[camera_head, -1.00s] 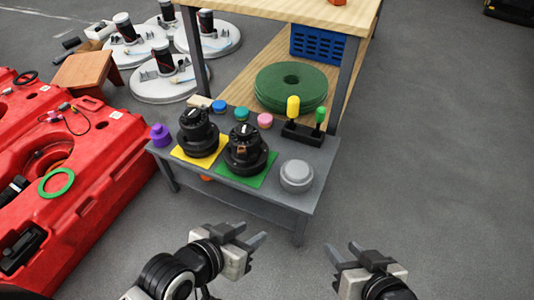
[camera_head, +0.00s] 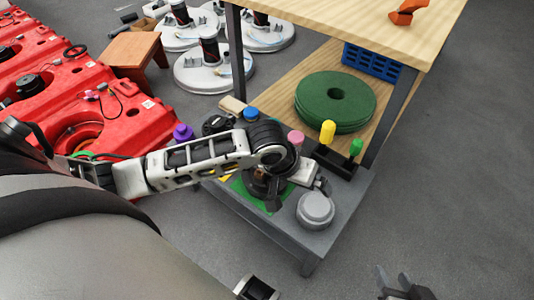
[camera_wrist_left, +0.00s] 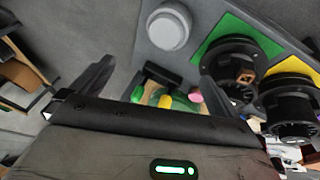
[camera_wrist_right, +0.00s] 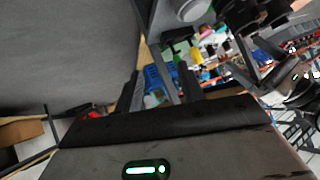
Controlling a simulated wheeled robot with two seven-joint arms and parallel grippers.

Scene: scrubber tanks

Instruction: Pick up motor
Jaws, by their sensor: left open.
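Two black motors stand on the small grey table. One motor (camera_head: 262,187) is on a green square, partly hidden by my left arm; it also shows in the left wrist view (camera_wrist_left: 236,66). The other motor (camera_head: 216,124) is on a yellow square, mostly hidden behind that arm; it shows in the left wrist view (camera_wrist_left: 288,106). My left gripper (camera_wrist_left: 155,68) is open and empty above the table, beside the green-square motor and apart from it in its wrist view. My right gripper (camera_head: 396,282) is open and empty, low in front of the table's right side.
Behind stands a wooden shelf with green discs (camera_head: 335,99). Red tanks (camera_head: 120,127) lie left. The floor at right is clear.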

